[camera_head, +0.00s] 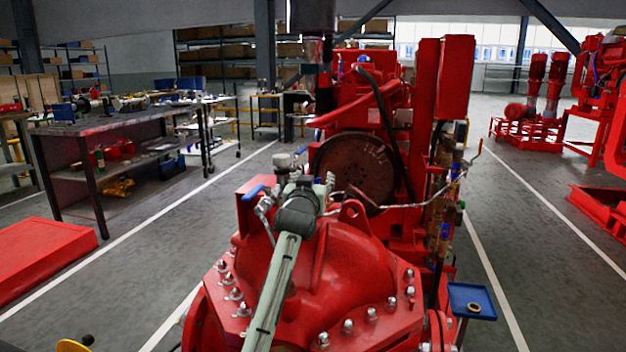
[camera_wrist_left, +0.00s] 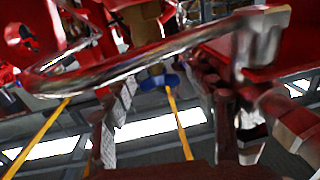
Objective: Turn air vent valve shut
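The red pump casing (camera_head: 340,270) fills the lower middle of the head view. A blue lever (camera_head: 253,192) sits on small silver fittings (camera_head: 265,212) on top of it; it looks like the air vent valve, but I cannot be sure. My left gripper (camera_head: 300,178) is just right of this lever, over the casing, its fingers partly hidden by my wrist. In the left wrist view, my left gripper (camera_wrist_left: 165,125) has its two fingers apart with nothing clearly between them. A blurred blue part (camera_wrist_left: 158,82) shows beyond the fingertips. My right gripper is not in view.
A curved metal pipe (camera_wrist_left: 140,70) crosses close to the fingers in the wrist view. A red lifting lug (camera_head: 352,214) and a dark flywheel (camera_head: 355,170) stand beyond my gripper. Bolts ring the casing. A blue tray (camera_head: 470,300) is at right.

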